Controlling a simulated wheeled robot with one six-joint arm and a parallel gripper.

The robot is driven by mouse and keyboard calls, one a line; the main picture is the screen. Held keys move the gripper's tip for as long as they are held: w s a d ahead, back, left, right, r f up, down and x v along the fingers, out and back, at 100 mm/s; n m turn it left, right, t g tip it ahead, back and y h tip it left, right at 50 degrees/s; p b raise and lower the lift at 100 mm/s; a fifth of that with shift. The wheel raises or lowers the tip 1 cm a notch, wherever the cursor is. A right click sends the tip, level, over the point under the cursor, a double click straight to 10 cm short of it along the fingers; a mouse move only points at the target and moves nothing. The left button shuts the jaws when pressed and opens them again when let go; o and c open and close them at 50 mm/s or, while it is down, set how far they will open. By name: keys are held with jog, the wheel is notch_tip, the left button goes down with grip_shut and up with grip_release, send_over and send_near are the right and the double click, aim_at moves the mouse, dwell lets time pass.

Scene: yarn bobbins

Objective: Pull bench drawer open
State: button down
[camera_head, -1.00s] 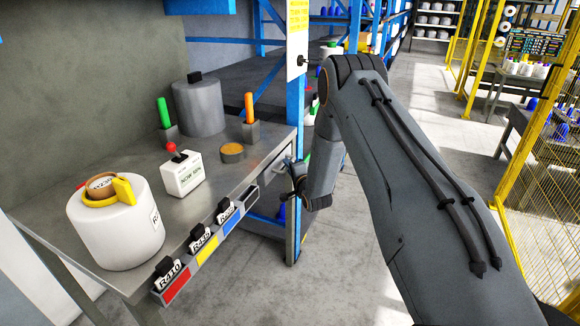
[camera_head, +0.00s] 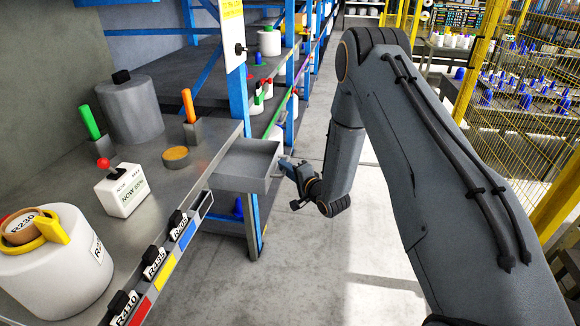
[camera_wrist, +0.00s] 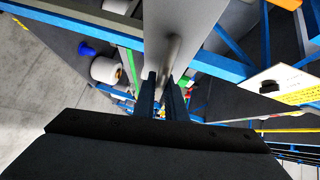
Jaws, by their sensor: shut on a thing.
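The bench drawer (camera_head: 246,166) is a grey open-topped tray that sticks out from the right end of the workbench (camera_head: 150,180). No contents show in it. My gripper (camera_head: 287,166) is at the drawer's outer front face, on its handle. In the wrist view the drawer front (camera_wrist: 190,25) is a pale grey panel, and the bar handle (camera_wrist: 170,55) stands out from it. My gripper's two dark fingers (camera_wrist: 163,88) are closed around the handle's near end. My wrist body covers the lower part of the wrist view.
On the bench are a white yarn bobbin (camera_head: 55,265), a white box with a red-knobbed lever (camera_head: 121,188), a grey cylinder (camera_head: 130,108) and coloured sticks. A blue-post shelf rack (camera_head: 236,90) stands behind the drawer. The floor (camera_head: 330,260) below my arm is clear.

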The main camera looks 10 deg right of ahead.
jog(key=c, duration=1.8)
grip_release()
jog(key=b+v, duration=0.1)
jog(key=v, duration=0.6)
jog(key=shift+s+d+b, duration=0.2)
jog(key=shift+s+b, duration=0.15)
jog(key=shift+b, duration=0.05)
